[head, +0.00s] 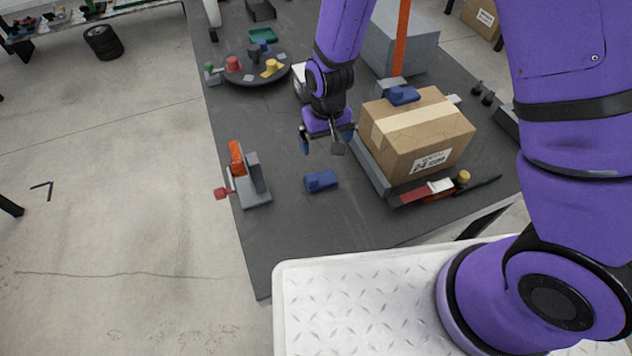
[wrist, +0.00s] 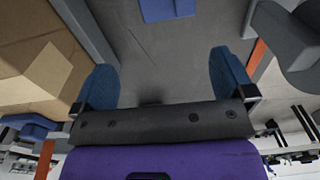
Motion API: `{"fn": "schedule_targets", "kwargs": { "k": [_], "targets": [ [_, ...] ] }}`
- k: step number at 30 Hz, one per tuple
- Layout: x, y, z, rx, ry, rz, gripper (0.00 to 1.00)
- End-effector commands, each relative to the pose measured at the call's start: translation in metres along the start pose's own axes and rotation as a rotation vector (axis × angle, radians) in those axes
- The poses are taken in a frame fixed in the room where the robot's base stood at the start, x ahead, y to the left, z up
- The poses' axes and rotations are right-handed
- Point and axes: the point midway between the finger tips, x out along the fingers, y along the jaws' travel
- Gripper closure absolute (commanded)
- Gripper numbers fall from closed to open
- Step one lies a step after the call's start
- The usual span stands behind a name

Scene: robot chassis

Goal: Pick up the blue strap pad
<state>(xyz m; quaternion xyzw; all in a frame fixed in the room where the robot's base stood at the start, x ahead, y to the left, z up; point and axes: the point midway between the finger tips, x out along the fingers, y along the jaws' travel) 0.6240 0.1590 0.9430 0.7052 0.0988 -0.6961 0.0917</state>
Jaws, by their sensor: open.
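A small blue pad (head: 320,181) with a raised part lies on the dark table, left of the cardboard box; it shows at the top edge of the wrist view (wrist: 167,9), partly cut off. I cannot tell from looks which one is the strap pad. My gripper (head: 322,144) is open and empty, above the table and beyond the blue pad on the table, apart from it. Its blue fingertips (wrist: 165,78) stand wide apart in the wrist view.
The cardboard box (head: 419,135) stands close to the right of my gripper. An orange and grey clamp-like fixture (head: 250,180) stands left of the table pad. A round tray (head: 240,78) with several small coloured parts lies farther back. The table around the pad is bare.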

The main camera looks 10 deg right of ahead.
Motion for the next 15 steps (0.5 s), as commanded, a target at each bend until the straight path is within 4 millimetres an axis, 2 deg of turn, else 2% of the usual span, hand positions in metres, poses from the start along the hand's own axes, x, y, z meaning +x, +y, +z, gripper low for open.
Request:
{"fn": "schedule_targets", "kwargs": {
  "k": [1, 8, 15],
  "targets": [
    [0.009, -0.003, 0.002, -0.004, -0.007, 0.004, 0.00],
    [0.027, -0.007, 0.004, -0.010, -0.016, 0.009, 0.00],
    [0.058, -0.007, 0.004, -0.010, -0.017, 0.009, 0.00]
  ]
}}
